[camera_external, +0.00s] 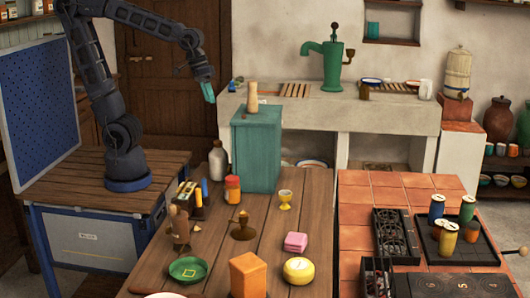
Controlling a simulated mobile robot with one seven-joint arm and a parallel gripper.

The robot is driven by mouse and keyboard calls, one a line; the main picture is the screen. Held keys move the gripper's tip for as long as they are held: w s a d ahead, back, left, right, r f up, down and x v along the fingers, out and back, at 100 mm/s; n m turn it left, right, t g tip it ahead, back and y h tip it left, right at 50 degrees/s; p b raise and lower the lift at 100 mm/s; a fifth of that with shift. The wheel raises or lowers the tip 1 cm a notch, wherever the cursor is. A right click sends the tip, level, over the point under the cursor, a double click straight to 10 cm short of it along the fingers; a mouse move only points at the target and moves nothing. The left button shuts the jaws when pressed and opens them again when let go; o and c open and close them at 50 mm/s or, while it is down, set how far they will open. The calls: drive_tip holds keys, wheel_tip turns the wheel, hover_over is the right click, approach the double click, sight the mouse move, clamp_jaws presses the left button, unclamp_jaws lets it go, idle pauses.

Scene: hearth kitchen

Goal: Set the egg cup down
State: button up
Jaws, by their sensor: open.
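A small yellow egg cup (285,198) stands upright on the wooden table (215,270), to the right of the orange-labelled jar. My gripper (208,92) is high up at the left, well above and behind the table, in front of the wall near the door. Its teal fingers point downward and it is open. Nothing shows between the fingers, and it is far from the egg cup. The contents of the egg cup are too small to tell.
A teal box (256,150) stands behind the egg cup. A jar (232,189), brown stand (243,228), pink block (296,242), yellow round tin (299,270), orange box (248,275) and green dish (188,269) share the table. A tiled stove (360,205) adjoins at right.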

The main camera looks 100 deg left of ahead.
drive_tip(key=s+a+m+t, duration=0.1)
drive_tip(key=s+m, duration=0.4)
drive_tip(key=s, duration=0.7)
drive_tip(key=shift+r+m+y, duration=0.3)
drive_tip(key=shift+r, duration=0.15)
